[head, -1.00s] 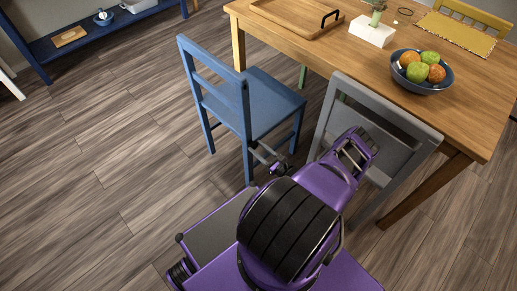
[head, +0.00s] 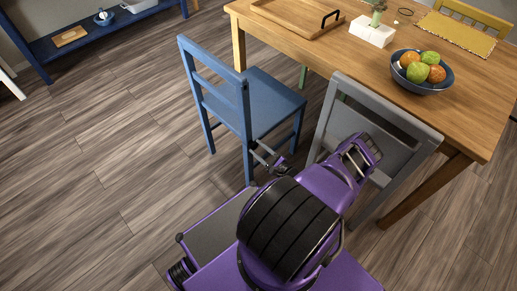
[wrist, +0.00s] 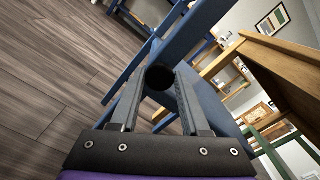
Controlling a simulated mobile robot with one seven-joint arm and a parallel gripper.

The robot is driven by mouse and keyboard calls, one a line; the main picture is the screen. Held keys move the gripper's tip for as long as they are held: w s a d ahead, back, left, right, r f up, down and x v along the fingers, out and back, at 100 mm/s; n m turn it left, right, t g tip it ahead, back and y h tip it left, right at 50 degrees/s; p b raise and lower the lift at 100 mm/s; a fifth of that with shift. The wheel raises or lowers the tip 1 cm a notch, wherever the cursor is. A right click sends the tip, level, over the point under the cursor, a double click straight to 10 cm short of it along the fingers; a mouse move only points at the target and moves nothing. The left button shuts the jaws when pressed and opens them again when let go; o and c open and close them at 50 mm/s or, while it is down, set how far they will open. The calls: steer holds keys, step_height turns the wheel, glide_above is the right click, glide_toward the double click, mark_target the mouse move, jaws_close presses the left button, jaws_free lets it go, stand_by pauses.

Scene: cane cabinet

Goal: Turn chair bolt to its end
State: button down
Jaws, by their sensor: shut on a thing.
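The blue chair (head: 247,105) stands upright on the floor at the near side of the table, its back toward me. In the wrist view its blue frame (wrist: 193,32) runs diagonally past my fingertips. A dark round bolt head (wrist: 159,77) sits against that frame, between the tips of my gripper (wrist: 158,88). The two fingers are shut on the bolt from both sides. In the head view my gripper (head: 260,153) reaches the chair's near back leg, and the bolt is too small to make out there. The bolt's shaft is hidden.
A grey chair (head: 340,126) stands close on the right, behind my arm. The wooden table (head: 345,58) holds a fruit bowl (head: 421,88), a tray (head: 275,19) and a white planter (head: 372,36). Open floor (head: 95,150) lies to the left. A blue shelf (head: 66,42) stands beyond.

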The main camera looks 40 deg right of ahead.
steer(key=n, duration=0.5)
steer(key=shift+n+p, duration=0.3)
steer(key=shift+p, duration=0.05)
steer(key=shift+f+n, duration=0.1)
steer(key=shift+n, duration=2.1)
steer(key=shift+c, duration=1.9)
jaws_free()
steer(key=s+d, duration=0.1)
steer(key=s, duration=1.6)
steer(key=shift+s+d+p, duration=0.15)
steer(key=shift+s+p, duration=0.1)
steer(key=shift+p, duration=0.2)
